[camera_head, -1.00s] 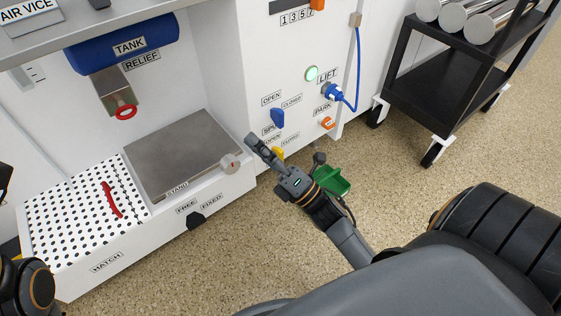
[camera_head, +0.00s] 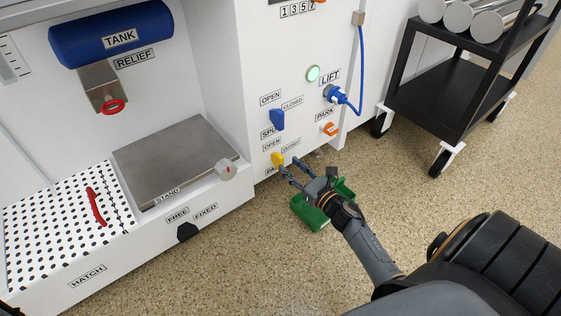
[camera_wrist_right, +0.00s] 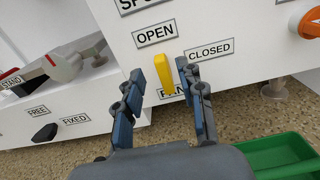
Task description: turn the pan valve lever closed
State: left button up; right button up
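The pan valve lever is the yellow handle (camera_head: 277,159) low on the white cabinet front. In the right wrist view the yellow lever (camera_wrist_right: 165,76) stands nearly upright, its top under the OPEN label (camera_wrist_right: 156,33), with the CLOSED label (camera_wrist_right: 209,49) to its right. My left gripper is not in view.
A blue lever (camera_head: 277,119) sits above the yellow one. An orange park knob (camera_head: 330,129) and a blue lift plug (camera_head: 335,94) are to the right. A green bin (camera_head: 312,215) lies on the floor below my right gripper. A black cart (camera_head: 437,95) stands at right.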

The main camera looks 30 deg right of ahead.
aim_at(282, 159)
jog(key=w, duration=0.2)
jog(key=w+b, duration=0.1)
jog(key=w, duration=0.3)
jog(key=shift+a+b, duration=0.25)
jog(key=shift+b, duration=0.05)
grip_shut()
